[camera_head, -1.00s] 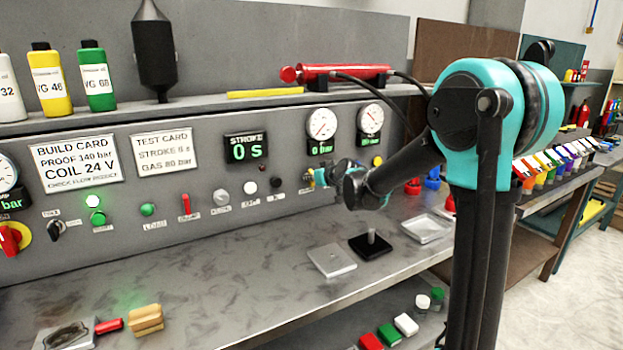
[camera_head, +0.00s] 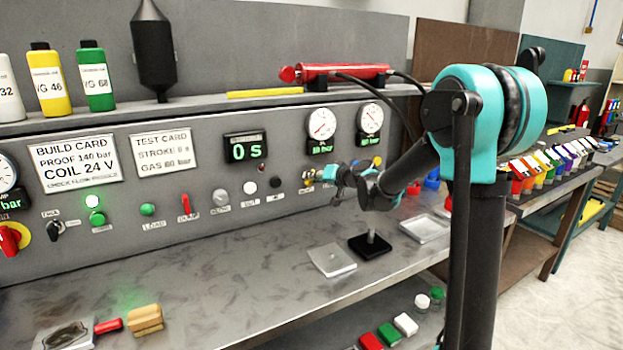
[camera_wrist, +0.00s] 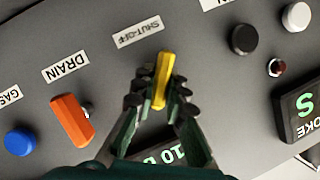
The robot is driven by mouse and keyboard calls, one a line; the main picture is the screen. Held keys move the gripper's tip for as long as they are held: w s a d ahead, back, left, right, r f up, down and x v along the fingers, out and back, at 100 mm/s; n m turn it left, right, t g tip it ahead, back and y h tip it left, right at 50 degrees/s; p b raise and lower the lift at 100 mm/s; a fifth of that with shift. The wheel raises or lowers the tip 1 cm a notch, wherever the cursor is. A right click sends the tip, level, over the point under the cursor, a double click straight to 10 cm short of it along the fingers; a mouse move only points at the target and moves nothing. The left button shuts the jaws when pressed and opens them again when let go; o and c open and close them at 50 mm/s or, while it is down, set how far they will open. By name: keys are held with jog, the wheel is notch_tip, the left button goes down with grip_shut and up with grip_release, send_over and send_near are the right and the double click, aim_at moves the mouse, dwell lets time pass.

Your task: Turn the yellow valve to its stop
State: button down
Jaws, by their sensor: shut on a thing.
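The yellow valve (camera_wrist: 163,72) is a narrow lever handle on the grey panel, by the SHUT-OFF label (camera_wrist: 139,31) in the wrist view. There it stands nearly upright, leaning slightly. My gripper (camera_wrist: 160,96) is shut on it, with one finger on each side. In the head view my gripper (camera_head: 322,175) is at the panel below the two round gauges, and covers most of the valve. The valve's base is hidden behind the fingers.
An orange handle (camera_wrist: 72,120) by the DRAIN label and a blue knob (camera_wrist: 19,141) are left of my fingers in the wrist view. A black knob (camera_wrist: 244,38) is on the right. A display (camera_head: 320,147) reads about 10 bar. A black stand (camera_head: 370,247) is on the bench below.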

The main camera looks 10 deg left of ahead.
jog(key=m+y, duration=0.1)
jog(key=m, duration=0.1)
jog(key=m+y, duration=0.1)
jog(key=m, duration=0.1)
jog(key=shift+w+d+f, duration=0.1)
jog(key=shift+d+f, duration=0.05)
jog(key=m+y, duration=0.2)
jog(key=m, duration=0.2)
jog(key=shift+f, duration=0.1)
jog(key=shift+m, duration=0.4)
jog(key=c, duration=1.5)
grip_release()
jog(key=shift+c, duration=0.2)
jog(key=v, duration=1.2)
jog(key=shift+f, duration=0.25)
